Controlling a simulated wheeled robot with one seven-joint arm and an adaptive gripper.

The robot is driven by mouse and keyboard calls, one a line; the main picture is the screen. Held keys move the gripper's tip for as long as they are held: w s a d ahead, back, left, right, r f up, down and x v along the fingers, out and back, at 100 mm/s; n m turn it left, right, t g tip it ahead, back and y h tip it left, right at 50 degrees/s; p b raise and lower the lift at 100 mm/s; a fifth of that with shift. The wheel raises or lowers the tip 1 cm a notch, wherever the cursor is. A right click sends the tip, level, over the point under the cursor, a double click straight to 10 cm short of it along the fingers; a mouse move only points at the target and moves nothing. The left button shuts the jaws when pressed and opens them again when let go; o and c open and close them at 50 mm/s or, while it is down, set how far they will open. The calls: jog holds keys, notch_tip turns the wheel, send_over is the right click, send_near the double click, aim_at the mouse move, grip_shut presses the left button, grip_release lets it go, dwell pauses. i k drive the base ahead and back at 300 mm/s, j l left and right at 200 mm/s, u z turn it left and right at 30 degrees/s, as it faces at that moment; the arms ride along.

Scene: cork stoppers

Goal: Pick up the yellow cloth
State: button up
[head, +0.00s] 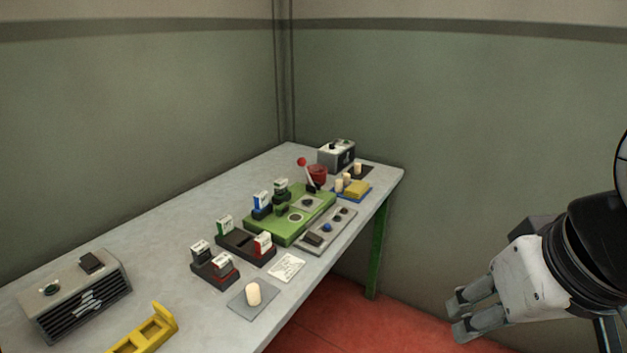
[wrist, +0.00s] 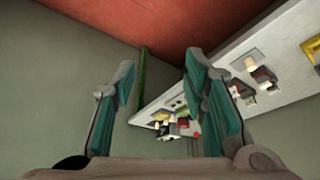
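The yellow cloth (head: 356,188) looks like a small folded yellow pad on a blue-edged tray (head: 341,196) near the far right end of the table. Pale cork stoppers (head: 339,185) stand right beside it on its left. My gripper (head: 456,318) is off the table at the lower right of the head view, well apart from the cloth. In the wrist view my gripper (wrist: 162,88) has its two green-padded fingers spread, with nothing held between them. The far table end shows small between the fingers there, and I cannot make out the cloth clearly.
The grey table (head: 180,225) holds a green machine base (head: 268,228) with a red-knobbed lever, a grey tray (head: 315,240), a grey box (head: 336,154) and a yellow holder (head: 145,335). A red cup (head: 317,176) stands behind the cloth's tray. The red floor before the table is open.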

aim_at(358, 188)
jog(key=i+l+u, duration=0.15)
jog(key=i+l, duration=1.4)
jog(key=i, duration=0.1)
